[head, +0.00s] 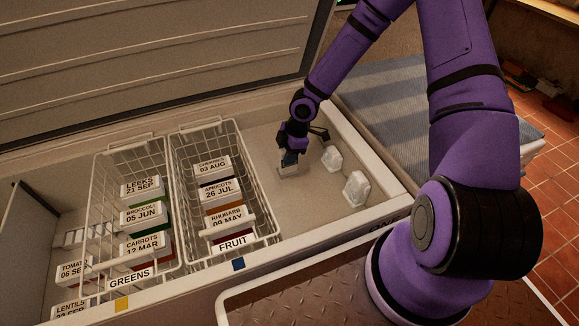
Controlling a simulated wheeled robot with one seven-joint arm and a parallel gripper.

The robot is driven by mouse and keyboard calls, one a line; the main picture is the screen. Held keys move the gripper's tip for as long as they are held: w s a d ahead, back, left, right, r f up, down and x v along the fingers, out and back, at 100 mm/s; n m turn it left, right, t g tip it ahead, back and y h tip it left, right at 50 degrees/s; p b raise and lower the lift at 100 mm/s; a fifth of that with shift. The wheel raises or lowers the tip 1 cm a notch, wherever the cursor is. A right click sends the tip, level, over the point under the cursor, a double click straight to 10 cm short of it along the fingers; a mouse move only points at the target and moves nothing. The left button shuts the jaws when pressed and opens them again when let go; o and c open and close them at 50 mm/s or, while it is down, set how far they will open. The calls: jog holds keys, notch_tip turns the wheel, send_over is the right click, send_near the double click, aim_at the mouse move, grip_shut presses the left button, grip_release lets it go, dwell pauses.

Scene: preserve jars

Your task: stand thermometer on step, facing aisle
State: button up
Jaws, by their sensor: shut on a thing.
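My gripper (290,159) reaches down into the right-hand part of the open chest freezer. It is shut on a small pale thing (289,171), which I take to be the thermometer. That thing is low over or touching the pale step (268,203); I cannot tell which. The fingers partly cover it, and I cannot make out its dial or which way it faces.
Two whitish lumpy packs (331,158) (355,188) are on the step, right of my gripper. Left are wire baskets labelled FRUIT (232,245) and GREENS (130,279), holding labelled boxes. The freezer's front rim (385,203) borders the step. Bare step lies in front of my gripper.

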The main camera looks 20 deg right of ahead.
aim_at(284, 171)
jog(key=shift+f, duration=2.8)
jog(key=o, duration=0.9)
jog(key=shift+o, duration=0.2)
